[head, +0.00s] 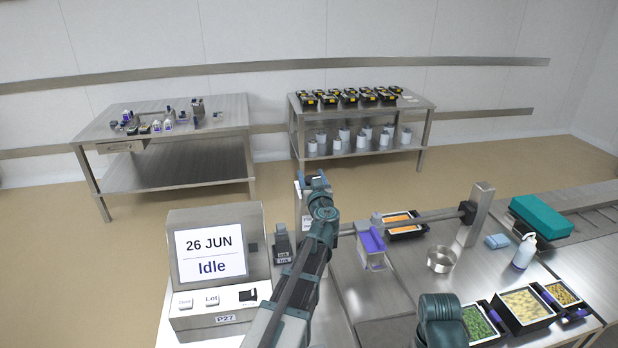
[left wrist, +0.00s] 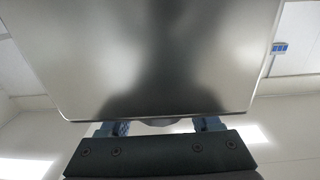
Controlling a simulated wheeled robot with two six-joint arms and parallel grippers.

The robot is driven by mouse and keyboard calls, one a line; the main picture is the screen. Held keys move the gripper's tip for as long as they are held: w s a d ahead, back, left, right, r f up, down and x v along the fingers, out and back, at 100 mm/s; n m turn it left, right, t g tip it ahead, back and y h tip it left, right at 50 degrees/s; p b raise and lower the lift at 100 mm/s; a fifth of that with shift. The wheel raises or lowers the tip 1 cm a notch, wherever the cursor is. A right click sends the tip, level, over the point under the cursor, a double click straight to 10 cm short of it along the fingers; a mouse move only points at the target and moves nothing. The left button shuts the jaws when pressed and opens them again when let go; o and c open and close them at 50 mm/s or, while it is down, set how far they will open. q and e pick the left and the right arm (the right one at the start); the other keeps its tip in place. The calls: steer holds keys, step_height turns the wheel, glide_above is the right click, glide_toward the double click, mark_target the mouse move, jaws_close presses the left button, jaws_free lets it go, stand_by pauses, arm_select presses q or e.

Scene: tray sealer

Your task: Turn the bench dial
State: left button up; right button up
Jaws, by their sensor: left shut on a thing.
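My left gripper (head: 314,181) reaches across the bench to a narrow upright metal unit (head: 300,206), whose lower part is partly hidden by my arm. In the left wrist view a broad metal plate (left wrist: 160,60) fills most of the picture. My left gripper's fingers (left wrist: 160,126) show below its edge, shut on a dark rounded part (left wrist: 168,122) that appears to be the bench dial. Most of the dial is hidden, so its setting cannot be read. A teal link of my right arm shows at the lower right of the head view; its gripper is not visible.
A display box (head: 215,255) reading "26 JUN" and "Idle" stands left of my left arm. A purple-topped part (head: 372,241), a metal bowl (head: 441,259), a white bottle (head: 525,251) and filled food trays (head: 523,305) occupy the right. Two tables stand behind.

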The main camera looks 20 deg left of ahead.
arm_select(q)
steer(key=m+t+h, duration=0.1)
steer(key=h, duration=0.1)
steer(key=m+t+h, duration=0.1)
steer(key=m+h, duration=0.2)
steer(key=h, duration=0.1)
steer(key=shift+w+d+t, duration=0.15)
steer(key=shift+d+t, duration=0.2)
steer(key=shift+t, duration=0.05)
steer(key=shift+w+d+m+h, duration=0.1)
steer(key=shift+d+m+h, duration=0.1)
steer(key=shift+m+h, duration=0.75)
steer(key=shift+d+m+h, duration=0.2)
steer(key=shift+m+h, duration=0.35)
steer(key=shift+h, duration=1)
steer(key=o, duration=1.4)
steer(key=shift+c, duration=0.2)
steer(key=s, duration=1.4)
steer(key=shift+a, duration=0.15)
steer(key=shift+w, duration=0.1)
steer(key=w, duration=1.3)
steer(key=shift+w+d, duration=0.2)
steer(key=shift+w, duration=0.2)
